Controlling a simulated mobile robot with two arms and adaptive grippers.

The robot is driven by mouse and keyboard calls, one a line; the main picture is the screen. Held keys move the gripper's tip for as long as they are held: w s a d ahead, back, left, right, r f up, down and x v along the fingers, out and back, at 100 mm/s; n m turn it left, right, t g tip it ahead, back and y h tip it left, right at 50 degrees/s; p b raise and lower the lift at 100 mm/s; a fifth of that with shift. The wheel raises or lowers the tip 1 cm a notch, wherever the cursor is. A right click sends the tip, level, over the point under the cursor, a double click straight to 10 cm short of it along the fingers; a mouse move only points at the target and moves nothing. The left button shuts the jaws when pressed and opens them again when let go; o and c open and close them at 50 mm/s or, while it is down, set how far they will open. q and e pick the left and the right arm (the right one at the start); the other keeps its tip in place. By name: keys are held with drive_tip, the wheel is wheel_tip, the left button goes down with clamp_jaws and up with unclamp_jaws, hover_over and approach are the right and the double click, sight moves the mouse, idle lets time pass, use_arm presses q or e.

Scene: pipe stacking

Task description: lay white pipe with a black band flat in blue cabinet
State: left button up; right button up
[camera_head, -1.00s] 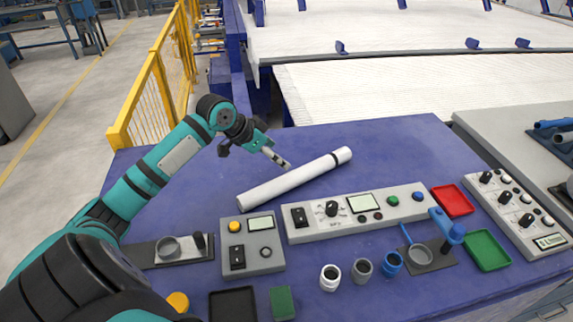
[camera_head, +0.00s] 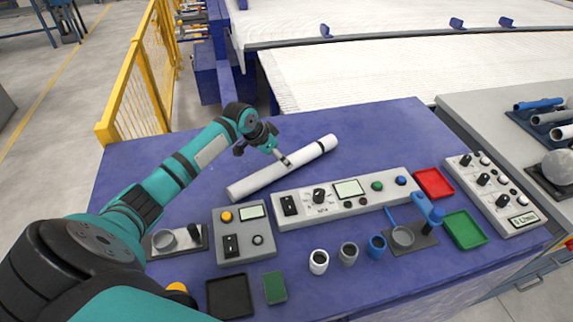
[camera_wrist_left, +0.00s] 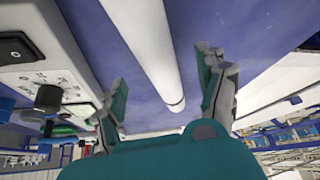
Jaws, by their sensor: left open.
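The white pipe with a black band (camera_head: 262,178) lies flat and slanted on the blue tabletop (camera_head: 385,135); the band is near its far right end. My right gripper is out of view. I cannot make out a blue cabinet for certain.
A long control panel (camera_head: 335,208) lies just in front of the pipe, with a smaller control box (camera_head: 230,246) at its left. Several small cups, a red tray (camera_head: 434,183) and a green tray (camera_head: 464,229) stand nearby. A yellow fence (camera_head: 142,75) is behind left.

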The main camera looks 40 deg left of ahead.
use_arm(q)
drive_tip(key=x, duration=0.5)
drive_tip(key=shift+s+d+f+p, duration=0.1)
drive_tip(key=shift+s+p, duration=0.05)
drive_tip(key=shift+p, duration=0.25)
drive_tip(key=shift+c, duration=0.2)
drive_tip(key=c, duration=1.4)
clamp_jaws()
